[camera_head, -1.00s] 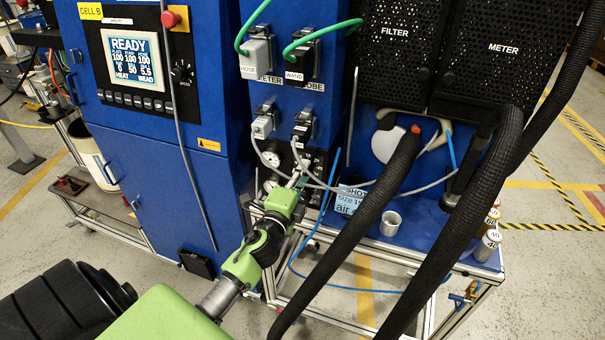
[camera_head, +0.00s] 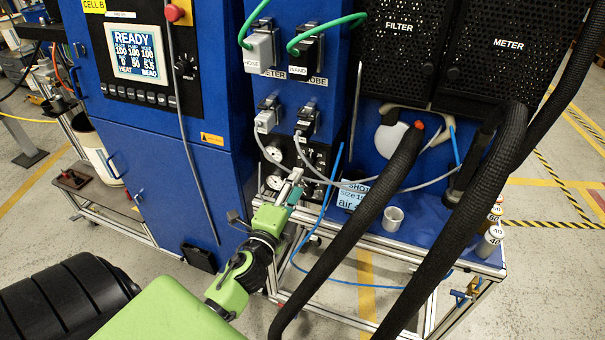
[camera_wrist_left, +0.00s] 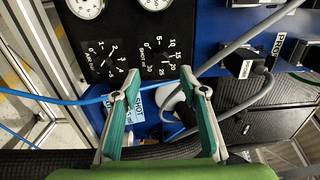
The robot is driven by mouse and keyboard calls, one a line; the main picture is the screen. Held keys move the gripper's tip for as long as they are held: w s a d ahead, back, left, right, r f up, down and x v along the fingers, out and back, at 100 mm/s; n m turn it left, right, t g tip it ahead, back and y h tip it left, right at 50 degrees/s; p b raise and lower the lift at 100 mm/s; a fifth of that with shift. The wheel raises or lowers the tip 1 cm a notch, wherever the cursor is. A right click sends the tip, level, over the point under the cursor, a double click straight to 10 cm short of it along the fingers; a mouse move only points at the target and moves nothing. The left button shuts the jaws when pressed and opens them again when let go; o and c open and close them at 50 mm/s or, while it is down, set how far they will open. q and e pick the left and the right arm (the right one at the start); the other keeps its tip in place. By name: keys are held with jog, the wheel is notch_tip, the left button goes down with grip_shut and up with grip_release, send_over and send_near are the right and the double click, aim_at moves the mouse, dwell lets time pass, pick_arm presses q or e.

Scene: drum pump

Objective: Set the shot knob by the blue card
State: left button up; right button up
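The shot knob (camera_wrist_left: 160,60) is a small black dial with a white scale around it on a black panel in the left wrist view. The air knob (camera_wrist_left: 109,60) sits to its left. My left gripper (camera_wrist_left: 157,86) is open and empty, its green fingers apart just below the two dials. In the head view my left gripper (camera_head: 293,184) is in front of the panel and hides part of it. The light blue card (camera_head: 352,196) reads "SHOT size" and "air", with figures partly hidden by a black hose. The card (camera_wrist_left: 138,108) shows partly behind the left finger. My right gripper is not in view.
Two round gauges (camera_wrist_left: 153,3) sit above the dials. Grey cables (camera_head: 330,184) and a blue hose (camera_head: 318,225) run close to the gripper. Thick black hoses (camera_head: 455,225) cross in front.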

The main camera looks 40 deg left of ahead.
pick_arm(q)
jog(key=shift+v, duration=2.35)
jog(key=s+d+f+n+g+h, duration=0.1)
jog(key=s+d+f+n+g, duration=0.2)
jog(key=f, duration=0.9)
jog(key=s+d+f+n+g+h, duration=0.15)
jog(key=s+f, duration=0.25)
jog(key=f, duration=0.9)
jog(key=s+d+f+n+g+h, duration=0.1)
jog(key=s+d+f+n+g, duration=0.2)
jog(key=f, duration=0.9)
jog(key=s+d+f+n+g, duration=0.1)
jog(key=s+f+g, duration=0.2)
jog(key=s+f, duration=0.3)
jog(key=s+d+f+n+g, duration=0.1)
jog(key=s+f, duration=0.5)
jog(key=s, duration=0.8)
jog(key=s+d+f+n+g, duration=0.2)
jog(key=s+f+g, duration=0.3)
jog(key=s, duration=0.5)
notch_tip(320, 180, down, 2)
jog(key=shift+s+n+h, duration=0.25)
jog(key=shift+n+h, duration=0.2)
jog(key=shift+n, duration=0.2)
